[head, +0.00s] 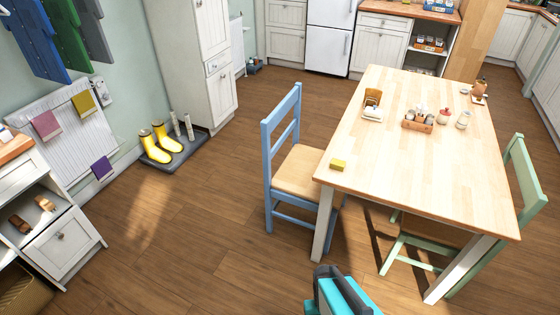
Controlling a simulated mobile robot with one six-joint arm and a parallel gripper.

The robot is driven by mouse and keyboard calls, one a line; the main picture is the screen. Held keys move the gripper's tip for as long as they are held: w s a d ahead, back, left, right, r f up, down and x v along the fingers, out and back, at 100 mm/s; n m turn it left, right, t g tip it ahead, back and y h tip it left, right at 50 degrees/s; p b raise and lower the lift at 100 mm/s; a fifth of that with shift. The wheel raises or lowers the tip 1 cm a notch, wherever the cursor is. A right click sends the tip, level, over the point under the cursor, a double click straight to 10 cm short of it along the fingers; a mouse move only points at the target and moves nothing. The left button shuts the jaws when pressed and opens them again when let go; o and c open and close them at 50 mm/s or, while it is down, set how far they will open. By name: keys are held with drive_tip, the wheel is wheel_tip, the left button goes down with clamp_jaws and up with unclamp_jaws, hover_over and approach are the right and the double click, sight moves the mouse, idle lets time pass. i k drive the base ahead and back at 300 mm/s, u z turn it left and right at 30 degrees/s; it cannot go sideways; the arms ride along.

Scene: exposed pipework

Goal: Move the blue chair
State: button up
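The blue chair (283,150) stands upright at the left side of the wooden table (410,150). It has a blue frame, a tall slatted back and a light wood seat (299,172). Its back is on the left, and the right part of its seat is close to or under the table edge; the table hides some of its legs. A teal and dark grey part of my own body shows at the bottom edge, in front of the chair and apart from it. No gripper fingers are visible.
A green chair (524,178) stands at the table's right side. A yellow block (338,164) lies at the table's near left corner. Yellow boots (165,139) stand on a grey mat by the left wall. The wooden floor (190,215) left of the blue chair is clear.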

sight(293, 177)
drive_tip(key=u, duration=0.45)
drive_tip(key=i, duration=0.6)
drive_tip(key=u, duration=0.8)
drive_tip(key=i, duration=0.75)
drive_tip(key=u, duration=0.35)
drive_tip(key=i, duration=2.1)
drive_tip(key=z, duration=0.35)
